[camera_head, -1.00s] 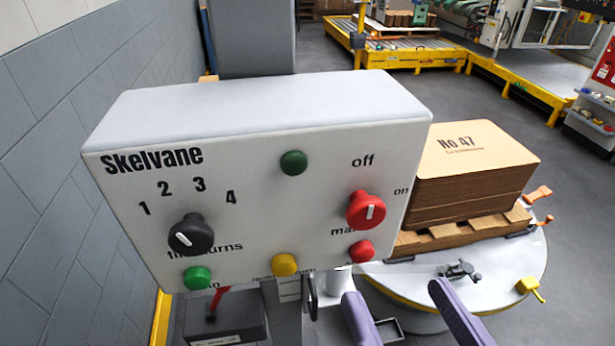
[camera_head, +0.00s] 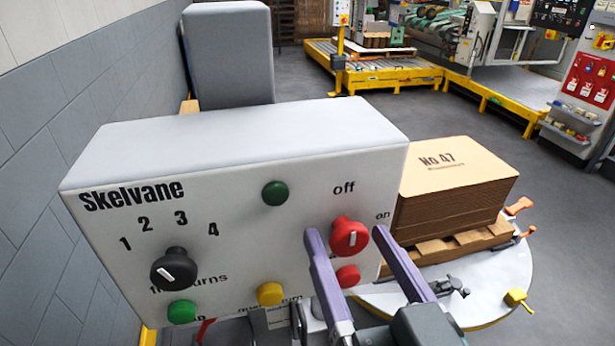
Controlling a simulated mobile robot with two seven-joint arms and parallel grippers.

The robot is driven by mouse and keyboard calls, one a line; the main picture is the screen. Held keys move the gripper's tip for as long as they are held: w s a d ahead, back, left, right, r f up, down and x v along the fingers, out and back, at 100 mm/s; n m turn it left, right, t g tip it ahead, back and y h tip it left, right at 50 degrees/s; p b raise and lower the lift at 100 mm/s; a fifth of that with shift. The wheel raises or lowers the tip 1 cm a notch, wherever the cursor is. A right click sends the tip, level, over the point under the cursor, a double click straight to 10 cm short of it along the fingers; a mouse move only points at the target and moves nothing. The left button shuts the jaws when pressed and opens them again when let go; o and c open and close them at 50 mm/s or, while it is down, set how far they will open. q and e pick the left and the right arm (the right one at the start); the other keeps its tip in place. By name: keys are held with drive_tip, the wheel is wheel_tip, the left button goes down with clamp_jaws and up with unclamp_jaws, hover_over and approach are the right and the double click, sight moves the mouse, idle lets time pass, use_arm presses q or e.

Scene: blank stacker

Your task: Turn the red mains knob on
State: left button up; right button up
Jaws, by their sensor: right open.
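The red mains knob (camera_head: 349,237) sits at the right of the pale Skelvane control box (camera_head: 235,232). Its white mark stands roughly upright, toward "off" above it; "on" is at its right. My right gripper (camera_head: 347,234) is open, with one purple finger to the left of the knob and one to the right. The knob shows between the fingertips with gaps on both sides; I cannot tell whether they are level with it in depth. The "mains" label is hidden. My left gripper is not in view.
A black turns knob (camera_head: 174,268), green buttons (camera_head: 275,193), a yellow button (camera_head: 270,293) and a red button (camera_head: 347,275) share the panel. A board stack (camera_head: 450,190) on a pallet stands behind right, on a round turntable (camera_head: 500,285). A grey wall is at left.

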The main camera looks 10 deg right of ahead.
clamp_jaws()
idle(0.6)
drive_tip(key=shift+m, duration=0.4)
drive_tip(key=m, duration=0.3)
drive_tip(key=shift+m, duration=0.4)
drive_tip(key=m, duration=0.4)
drive_tip(key=shift+m, duration=0.3)
drive_tip(key=m+b, duration=0.1)
drive_tip(key=m, duration=0.3)
drive_tip(key=shift+m+b, duration=0.7)
drive_tip(key=shift+m, duration=1.7)
